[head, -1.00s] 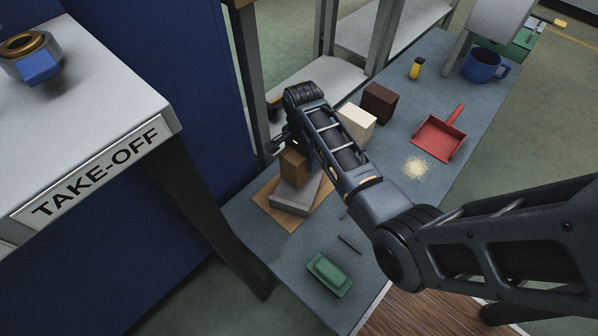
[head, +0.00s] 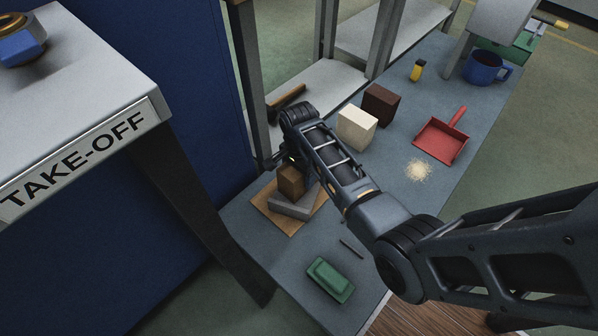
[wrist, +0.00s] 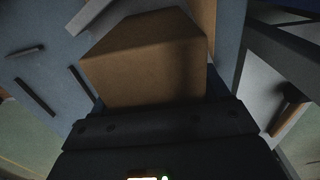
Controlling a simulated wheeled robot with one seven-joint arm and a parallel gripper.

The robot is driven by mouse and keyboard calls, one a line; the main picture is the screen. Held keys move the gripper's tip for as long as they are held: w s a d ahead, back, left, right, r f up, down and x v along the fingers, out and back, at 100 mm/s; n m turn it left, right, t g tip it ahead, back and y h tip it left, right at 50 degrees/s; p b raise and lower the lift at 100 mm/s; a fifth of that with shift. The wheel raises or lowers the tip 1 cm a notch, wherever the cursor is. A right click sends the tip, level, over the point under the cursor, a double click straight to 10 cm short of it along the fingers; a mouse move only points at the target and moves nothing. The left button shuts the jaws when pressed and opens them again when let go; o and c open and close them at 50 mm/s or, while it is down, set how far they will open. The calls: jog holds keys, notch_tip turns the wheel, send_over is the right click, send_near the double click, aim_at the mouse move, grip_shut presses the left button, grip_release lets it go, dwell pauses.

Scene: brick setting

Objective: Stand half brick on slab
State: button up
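The brown half brick (head: 290,181) is at my gripper (head: 288,162), over the grey slab (head: 291,209). In the head view its lower end looks at or very close to the slab's top; whether they touch cannot be told. The slab lies on a tan board (head: 273,217) on the blue-grey bench. In the wrist view the half brick (wrist: 145,65) fills the space in front of my gripper (wrist: 150,108), which looks shut on it. The fingertips are mostly hidden by the brick and my arm.
A cream block (head: 356,127) and a dark brown block (head: 381,104) stand behind my arm. A red dustpan (head: 438,141), a sand pile (head: 419,170), a blue mug (head: 483,67) and a green object (head: 330,279) are on the bench (head: 400,210). A post (head: 256,100) stands close to the gripper.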

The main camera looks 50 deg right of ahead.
jog(key=o, duration=0.4)
jog(key=shift+r, duration=0.15)
notch_tip(320, 180, up, 12)
jog(key=p, duration=0.4)
jog(key=shift+p, duration=0.3)
